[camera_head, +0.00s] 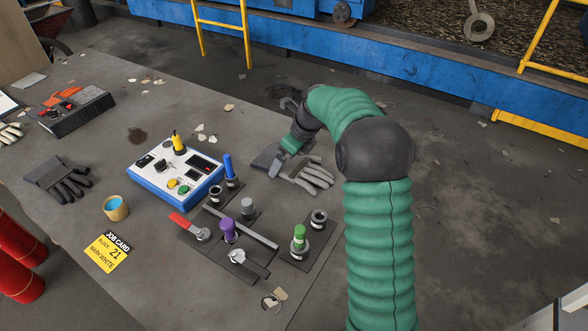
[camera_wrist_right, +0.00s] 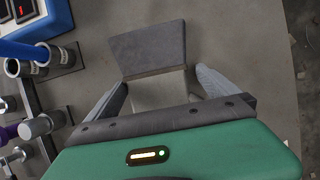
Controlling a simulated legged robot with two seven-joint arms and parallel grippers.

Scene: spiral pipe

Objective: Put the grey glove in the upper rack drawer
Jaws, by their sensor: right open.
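In the wrist view the jaws (camera_wrist_right: 165,88) are open, with the glove's dark cuff (camera_wrist_right: 150,47) and a lighter grey part between and beyond the fingers. I cannot tell whether the fingers touch it. My left gripper is not in view. I cannot make out the rack drawer.
A dark grey glove (camera_head: 62,180) lies at left. A blue machine base (camera_head: 420,62) stands behind open floor.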

